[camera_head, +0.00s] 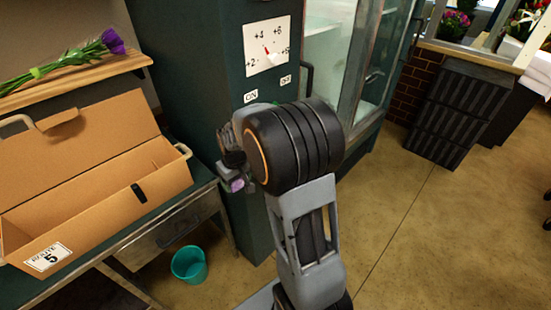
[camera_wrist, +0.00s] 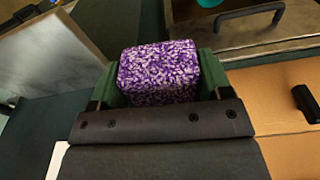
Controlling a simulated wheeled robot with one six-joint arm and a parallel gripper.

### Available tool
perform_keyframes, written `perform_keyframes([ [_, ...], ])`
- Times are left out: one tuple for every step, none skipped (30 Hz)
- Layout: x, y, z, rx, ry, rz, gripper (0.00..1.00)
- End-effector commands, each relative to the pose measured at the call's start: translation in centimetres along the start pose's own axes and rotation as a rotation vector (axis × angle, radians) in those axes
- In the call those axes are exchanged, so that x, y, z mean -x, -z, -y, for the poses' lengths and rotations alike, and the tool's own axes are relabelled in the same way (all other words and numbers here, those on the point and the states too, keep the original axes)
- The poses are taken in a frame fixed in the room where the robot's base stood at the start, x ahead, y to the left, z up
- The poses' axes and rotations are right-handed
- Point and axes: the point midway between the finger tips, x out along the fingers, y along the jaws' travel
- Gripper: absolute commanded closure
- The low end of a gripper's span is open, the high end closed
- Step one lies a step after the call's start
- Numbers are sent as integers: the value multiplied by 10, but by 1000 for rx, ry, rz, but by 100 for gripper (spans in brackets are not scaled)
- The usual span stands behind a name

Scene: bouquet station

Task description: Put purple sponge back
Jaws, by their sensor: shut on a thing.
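The purple speckled sponge (camera_wrist: 160,72) sits between the green fingers of my gripper (camera_wrist: 158,88) in the wrist view. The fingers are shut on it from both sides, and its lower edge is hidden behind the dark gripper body. In the head view only a small purple patch of the sponge (camera_head: 237,185) shows at the end of my gripper (camera_head: 232,178). My gripper is in front of the dark green cabinet, to the right of the cardboard box, and my arm's thick black joint hides part of it.
An open cardboard box (camera_head: 120,205) stands on a green-topped workbench (camera_head: 203,180) with a drawer (camera_head: 165,235). A teal bucket (camera_head: 189,265) is on the floor. Purple flowers (camera_head: 80,55) lie on a wooden shelf (camera_head: 70,82). The dark green cabinet (camera_head: 195,70) carries a dial.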

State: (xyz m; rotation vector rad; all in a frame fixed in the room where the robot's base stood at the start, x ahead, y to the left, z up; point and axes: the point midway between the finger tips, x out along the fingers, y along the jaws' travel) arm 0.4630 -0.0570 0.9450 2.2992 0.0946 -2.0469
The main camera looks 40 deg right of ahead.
Motion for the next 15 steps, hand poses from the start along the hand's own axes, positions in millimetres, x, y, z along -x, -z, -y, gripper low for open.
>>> perform_keyframes([
  [26, 2, -10, 8, -1, -9, 50],
  [38, 1, -14, 17, 1, -8, 50],
  [53, 0, -20, 28, 3, -8, 50],
  [63, -1, -23, 37, 5, -8, 50],
  [73, -2, -27, 44, 6, -8, 50],
  [84, -3, -30, 53, 8, -8, 50],
  [91, -4, -32, 61, 9, -7, 50],
  [98, -6, -35, 66, 10, -6, 50],
  [105, -7, -37, 73, 11, -7, 50],
  [109, -8, -39, 77, 13, -5, 50],
  [112, -9, -41, 80, 14, -4, 50],
  [114, -9, -46, 83, 15, -3, 50],
  [115, -9, -50, 84, 15, -3, 50],
  [115, -9, -54, 85, 16, -2, 50],
  [113, -8, -62, 85, 16, -1, 50],
])
